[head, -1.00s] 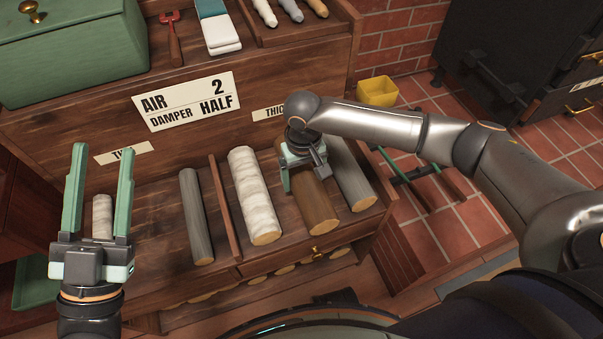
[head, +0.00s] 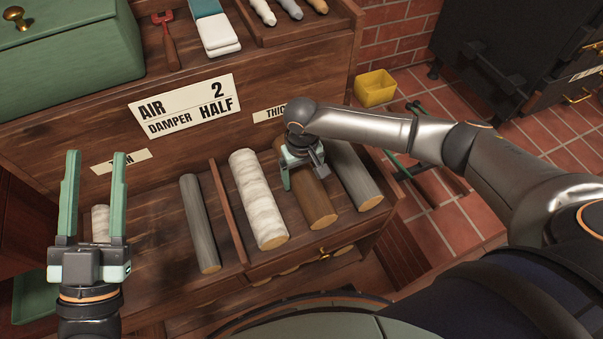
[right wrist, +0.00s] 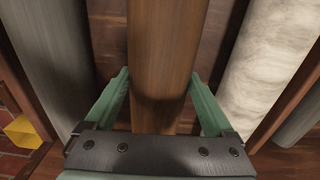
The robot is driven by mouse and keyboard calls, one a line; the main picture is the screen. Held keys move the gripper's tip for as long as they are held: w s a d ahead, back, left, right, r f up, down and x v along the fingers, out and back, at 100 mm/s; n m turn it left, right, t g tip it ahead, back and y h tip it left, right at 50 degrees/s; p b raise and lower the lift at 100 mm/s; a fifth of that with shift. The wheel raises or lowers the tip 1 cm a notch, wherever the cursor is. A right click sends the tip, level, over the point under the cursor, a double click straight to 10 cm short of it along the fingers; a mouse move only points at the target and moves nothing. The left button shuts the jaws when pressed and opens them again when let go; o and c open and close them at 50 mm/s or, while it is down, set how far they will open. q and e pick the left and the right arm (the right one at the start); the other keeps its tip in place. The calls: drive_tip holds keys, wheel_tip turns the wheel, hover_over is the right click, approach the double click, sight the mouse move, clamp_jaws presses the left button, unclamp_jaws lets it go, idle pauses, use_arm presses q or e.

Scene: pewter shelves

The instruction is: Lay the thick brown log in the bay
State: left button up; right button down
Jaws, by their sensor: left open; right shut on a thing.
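The thick brown log (head: 318,208) lies on the wooden shelf between a thick white log (head: 259,200) and a thick grey log (head: 356,178). My right gripper (head: 292,180) is over its far half and shut on it. In the right wrist view the brown log (right wrist: 165,60) runs between the two green fingers (right wrist: 160,95). The shelf is split by a thin divider (head: 228,199); a "THIN" label (head: 120,162) is on the left and a partly hidden "THIC" label (head: 270,114) on the right. My left gripper (head: 93,165) is open and empty at the left.
A thin grey log (head: 199,222) lies left of the divider, and a short pale log (head: 101,224) stands behind my left gripper. A sign (head: 184,105) reads "AIR 2 DAMPER HALF". A yellow bucket (head: 376,88) and a dark stove (head: 520,60) are at the right.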

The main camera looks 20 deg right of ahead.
drive_tip(key=shift+c, duration=0.2)
unclamp_jaws()
drive_tip(key=shift+r, duration=0.1)
use_arm(q)
drive_tip(key=shift+r, duration=0.1)
use_arm(e)
drive_tip(key=shift+o, duration=0.2)
drive_tip(key=shift+r, duration=0.25)
wheel_tip(320, 180, up, 5)
drive_tip(key=shift+r+p, duration=0.2)
drive_tip(key=shift+p, duration=1.05)
use_arm(q)
wheel_tip(320, 180, down, 26)
drive_tip(key=s+a+n+g+y+p, duration=0.1)
drive_tip(key=n+g+y, duration=0.4)
drive_tip(key=g, duration=0.5)
drive_tip(key=shift+s+g+y+p, duration=0.3)
drive_tip(key=shift+s+y+p, duration=0.3)
drive_tip(key=shift+s, duration=0.15)
use_arm(e)
wheel_tip(320, 180, up, 7)
drive_tip(key=shift+f, duration=0.2)
use_arm(q)
drive_tip(key=shift+r, duration=0.1)
use_arm(e)
drive_tip(key=shift+a, duration=0.1)
